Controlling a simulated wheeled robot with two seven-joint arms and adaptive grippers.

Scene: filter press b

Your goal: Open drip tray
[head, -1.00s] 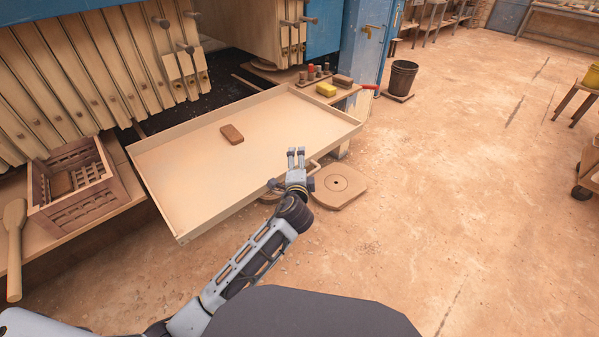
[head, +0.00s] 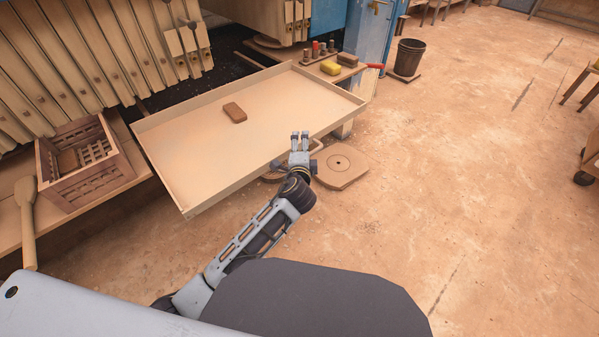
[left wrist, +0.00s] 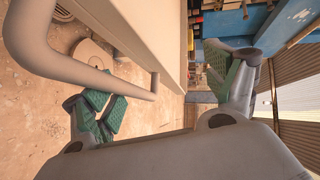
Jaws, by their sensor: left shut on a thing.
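The drip tray (head: 205,188) is a wide, shallow beige tray that sticks far out from under the filter press. A brown block (head: 235,112) lies in it. My left gripper (head: 300,136) is at the middle of the tray's front edge, at the tray handle (head: 318,148). In the left wrist view the handle (left wrist: 85,60) is a pale bent bar beside the tray's front wall (left wrist: 150,35). My left gripper (left wrist: 170,95) is shut on the handle there, its green pads showing on either side. The exact contact is partly hidden. My right gripper is out of view.
A wooden crate (head: 85,185) and a paddle (head: 27,215) are on a bench at the left. A yellow block (head: 330,68) and small pegs sit on a shelf behind the tray. A round-marked plate (head: 342,168) and a bucket (head: 407,58) are on the floor. The floor at the right is largely clear.

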